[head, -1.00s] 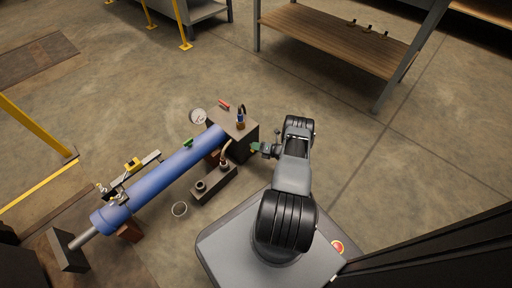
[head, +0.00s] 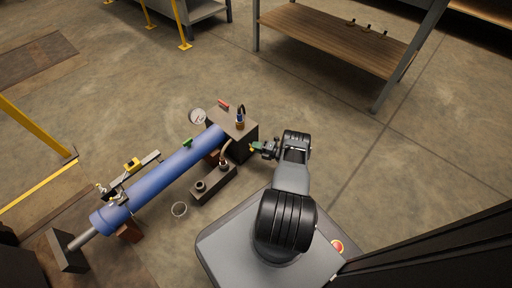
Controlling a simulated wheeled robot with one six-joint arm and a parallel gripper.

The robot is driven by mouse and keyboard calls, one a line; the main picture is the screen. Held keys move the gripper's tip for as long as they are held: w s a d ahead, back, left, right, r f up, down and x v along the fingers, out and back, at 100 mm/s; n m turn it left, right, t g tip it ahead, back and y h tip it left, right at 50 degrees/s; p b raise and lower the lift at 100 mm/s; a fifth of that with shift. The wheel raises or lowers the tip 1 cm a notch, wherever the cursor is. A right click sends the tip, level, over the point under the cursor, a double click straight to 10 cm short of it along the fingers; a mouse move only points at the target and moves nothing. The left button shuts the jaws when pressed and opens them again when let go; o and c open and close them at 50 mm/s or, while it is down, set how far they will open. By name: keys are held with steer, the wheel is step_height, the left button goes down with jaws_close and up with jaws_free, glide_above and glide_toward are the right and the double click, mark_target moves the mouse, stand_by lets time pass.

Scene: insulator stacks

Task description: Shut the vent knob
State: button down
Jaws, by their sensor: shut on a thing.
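My gripper (head: 264,147) is at the right side of a dark block (head: 245,142) at the end of a long blue cylinder (head: 165,177). It is shut on a small green piece with a yellowish tip (head: 257,146). The piece lies close beside the block's right side; I cannot tell whether it is joined to it or is the vent knob. Another small green part (head: 187,142) sits on the upper side of the blue cylinder. The fingertips are too small to see in detail.
A gauge (head: 198,116) and a red-handled tool (head: 223,105) lie behind the block. A dark box with fittings (head: 214,184) and a small ring-shaped cup (head: 179,209) are in front of the cylinder. A wooden-topped bench (head: 335,40) stands behind. The floor at right is clear.

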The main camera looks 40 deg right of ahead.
steer(key=shift+w+d, duration=0.1)
stand_by(0.3)
steer(key=c, duration=1.2)
jaws_free()
steer(key=shift+o, duration=0.2)
steer(key=v, duration=1.3)
steer(key=shift+s, duration=0.4)
steer(key=shift+d+f, duration=0.1)
